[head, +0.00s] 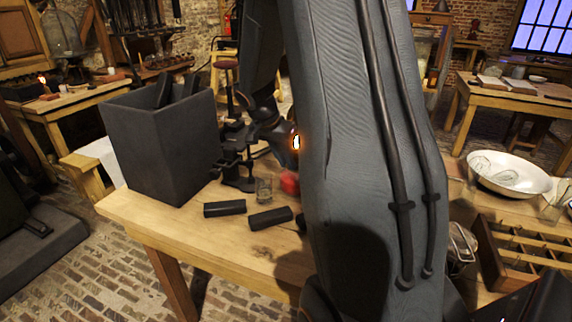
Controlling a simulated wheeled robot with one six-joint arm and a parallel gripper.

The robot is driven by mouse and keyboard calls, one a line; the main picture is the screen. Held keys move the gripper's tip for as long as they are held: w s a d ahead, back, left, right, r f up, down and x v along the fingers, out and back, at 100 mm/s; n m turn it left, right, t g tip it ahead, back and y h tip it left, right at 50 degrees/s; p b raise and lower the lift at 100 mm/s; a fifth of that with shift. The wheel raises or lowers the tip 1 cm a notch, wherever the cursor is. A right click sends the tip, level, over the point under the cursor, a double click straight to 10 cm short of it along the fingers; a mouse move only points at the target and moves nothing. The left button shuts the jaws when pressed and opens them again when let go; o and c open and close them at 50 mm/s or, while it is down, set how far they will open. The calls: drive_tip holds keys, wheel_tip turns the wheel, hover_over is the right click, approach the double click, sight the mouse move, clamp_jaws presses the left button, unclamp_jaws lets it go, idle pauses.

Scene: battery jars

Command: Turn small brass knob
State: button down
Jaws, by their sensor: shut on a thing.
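My arm comes down behind its own large grey link, and my gripper (264,134) is low over the wooden table beside a dark metal apparatus (236,163). The jaws are dark against it and their tips are hard to make out. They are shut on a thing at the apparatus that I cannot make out. I cannot pick out the small brass knob; it is too small or hidden by the gripper. A clear glass jar (264,190) stands just in front of the apparatus. A blurred red object (289,183) is beside it, partly behind my arm.
A tall dark open box (160,150) stands left on the table (200,235). Dark blocks (225,209) (270,218) lie near the front edge. Right of my arm are a white bowl (508,172) and a divided wooden tray (490,262). My arm hides the table's middle.

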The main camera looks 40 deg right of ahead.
drive_tip(key=g, duration=0.2)
drive_tip(key=w+n+g+h+b, duration=0.1)
drive_tip(key=g, duration=0.1)
drive_tip(key=shift+a+f+h+b, duration=0.15)
drive_tip(key=shift+f+h+b, duration=0.05)
drive_tip(key=shift+h+b, duration=0.1)
drive_tip(key=shift+g, duration=0.3)
drive_tip(key=c, duration=1.7)
unclamp_jaws()
drive_tip(key=shift+o, duration=0.2)
drive_tip(key=shift+w, duration=0.1)
drive_tip(key=b+v, duration=0.1)
drive_tip(key=v, duration=0.6)
drive_tip(key=shift+a+r, duration=0.25)
drive_tip(key=shift+r, duration=0.05)
